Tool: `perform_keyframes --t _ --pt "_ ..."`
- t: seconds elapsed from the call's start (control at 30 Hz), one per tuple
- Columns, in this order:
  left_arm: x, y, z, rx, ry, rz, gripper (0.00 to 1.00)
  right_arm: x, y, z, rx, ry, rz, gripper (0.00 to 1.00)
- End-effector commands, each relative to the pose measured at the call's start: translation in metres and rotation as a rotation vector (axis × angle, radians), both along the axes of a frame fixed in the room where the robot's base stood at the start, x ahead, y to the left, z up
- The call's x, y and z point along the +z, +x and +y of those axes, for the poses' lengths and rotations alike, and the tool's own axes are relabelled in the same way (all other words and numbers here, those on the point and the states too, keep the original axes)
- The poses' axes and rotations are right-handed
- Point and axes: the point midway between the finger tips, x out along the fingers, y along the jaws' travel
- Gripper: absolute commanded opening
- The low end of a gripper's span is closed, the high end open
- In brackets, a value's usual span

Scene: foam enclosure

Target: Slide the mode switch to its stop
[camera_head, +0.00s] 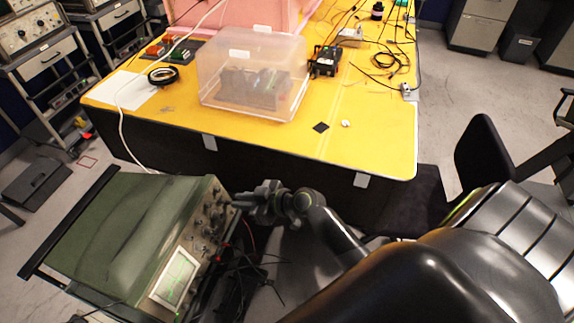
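A green oscilloscope (125,225) stands on a cart at the lower left. Its front panel (207,222) faces right and carries several knobs above a lit screen (176,278). The mode switch cannot be singled out among the small controls at this size. My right gripper (240,199) reaches in from the right, with its fingertips at or very near the upper edge of the panel. Whether it touches a control cannot be told. Its fingers are small and dark, and their gap is unclear. My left gripper is not in view.
A yellow-topped table (375,140) stands just behind my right arm, with a clear plastic box (254,75) and loose cables (388,60) on it. Dark cables (235,270) hang beside the oscilloscope's panel. A black chair (484,160) stands at the right.

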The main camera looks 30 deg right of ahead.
Motion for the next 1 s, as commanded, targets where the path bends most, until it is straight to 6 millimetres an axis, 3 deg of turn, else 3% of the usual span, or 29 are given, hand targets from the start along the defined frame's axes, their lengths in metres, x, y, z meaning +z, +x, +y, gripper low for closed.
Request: perform_keyframes --t 0.6,1.0 --pt "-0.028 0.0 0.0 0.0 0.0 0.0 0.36 0.042 -0.086 -0.067 0.002 -0.007 0.001 0.16" --pt "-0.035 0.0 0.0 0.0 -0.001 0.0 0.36 0.057 -0.11 -0.085 0.001 -0.003 0.0 0.16"
